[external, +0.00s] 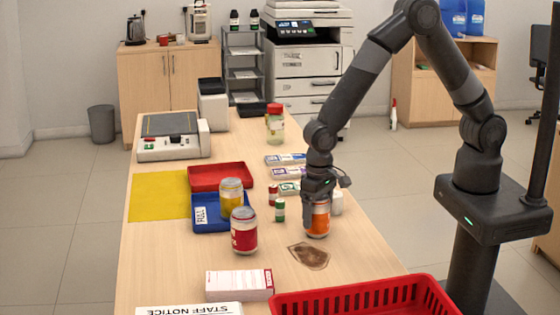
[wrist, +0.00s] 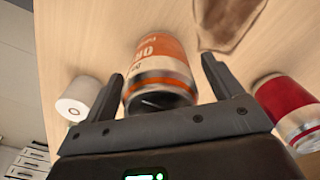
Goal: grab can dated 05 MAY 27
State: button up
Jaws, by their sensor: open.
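An orange can (external: 317,224) with a pale band and silver end stands on the counter below my gripper (external: 318,196). In the wrist view the orange can (wrist: 162,68) lies between the two open fingers of my gripper (wrist: 162,72), with part of its label showing. I cannot see whether the fingers touch it. A red can (external: 244,232) stands on the counter to the left; it also shows at the right of the wrist view (wrist: 290,105). A yellow can (external: 231,198) stands at the blue tray. No date is readable on any can.
A blue tray (external: 203,221) marked FULL and a red tray (external: 221,176) lie left of the arm. A brown flat patch (external: 309,256) lies in front of the orange can. A red basket (external: 365,298) is at the front right. Small bottles (external: 279,210) stand close beside my gripper.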

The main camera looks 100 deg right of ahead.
jog(key=shift+c, duration=0.4)
jog(key=c, duration=1.2)
jog(key=shift+c, duration=0.2)
jog(key=shift+r, duration=0.15)
